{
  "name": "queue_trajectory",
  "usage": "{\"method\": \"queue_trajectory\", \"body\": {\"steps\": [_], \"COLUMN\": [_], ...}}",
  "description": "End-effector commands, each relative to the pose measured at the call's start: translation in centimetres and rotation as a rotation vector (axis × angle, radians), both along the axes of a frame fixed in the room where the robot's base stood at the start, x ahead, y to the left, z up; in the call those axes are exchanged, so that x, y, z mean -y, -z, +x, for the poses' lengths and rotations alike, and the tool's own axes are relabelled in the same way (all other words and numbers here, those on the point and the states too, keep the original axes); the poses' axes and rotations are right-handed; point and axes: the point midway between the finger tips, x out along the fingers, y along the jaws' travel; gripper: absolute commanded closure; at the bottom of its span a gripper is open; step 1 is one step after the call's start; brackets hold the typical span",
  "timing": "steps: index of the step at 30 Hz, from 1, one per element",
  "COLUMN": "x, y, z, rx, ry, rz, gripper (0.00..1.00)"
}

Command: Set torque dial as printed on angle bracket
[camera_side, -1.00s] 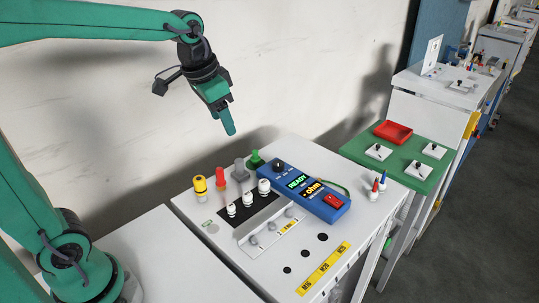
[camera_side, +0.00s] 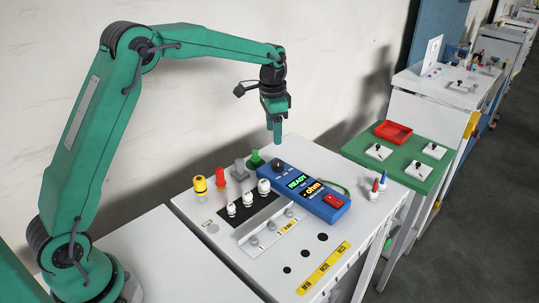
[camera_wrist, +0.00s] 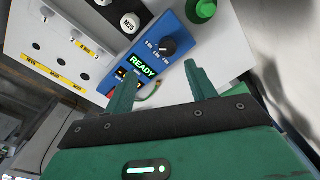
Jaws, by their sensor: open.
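The blue device (camera_side: 305,190) lies on the white table, with a black dial (camera_side: 278,165) at its far-left end. Its green screen reads READY. In the wrist view the dial (camera_wrist: 168,45) shows small white marks beside it, too small to read surely. A pale metal strip with a yellow label (camera_side: 288,227), perhaps the angle bracket, lies left of the device; its print is not legible. My gripper (camera_side: 277,138) points down above the dial, apart from it. In the wrist view my gripper (camera_wrist: 160,70) is open and empty, its fingers spread below the dial.
Yellow (camera_side: 200,184), red (camera_side: 221,178), grey (camera_side: 239,169) and green (camera_side: 256,159) pieces stand along the back edge. White-capped pieces (camera_side: 248,199) stand on a black patch. A red switch (camera_side: 333,201) is on the device. Red and blue pointed pieces (camera_side: 378,184) stand at right.

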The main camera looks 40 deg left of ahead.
Motion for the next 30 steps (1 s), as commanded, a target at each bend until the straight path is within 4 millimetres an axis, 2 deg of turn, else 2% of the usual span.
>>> {"method": "queue_trajectory", "body": {"steps": [1, 6, 22, 30], "x": [-0.1, -0.4, -0.5, -0.5], "y": [1.1, 3.3, 4.9, 7.6], "z": [0.7, 2.1, 2.6, 2.5], "rx": [-0.014, -0.041, -0.052, -0.054], "ry": [0.011, 0.046, 0.06, 0.06], "rz": [0.0, 0.0, -0.001, -0.002], "gripper": [0.44, 0.44, 0.44, 0.44]}}
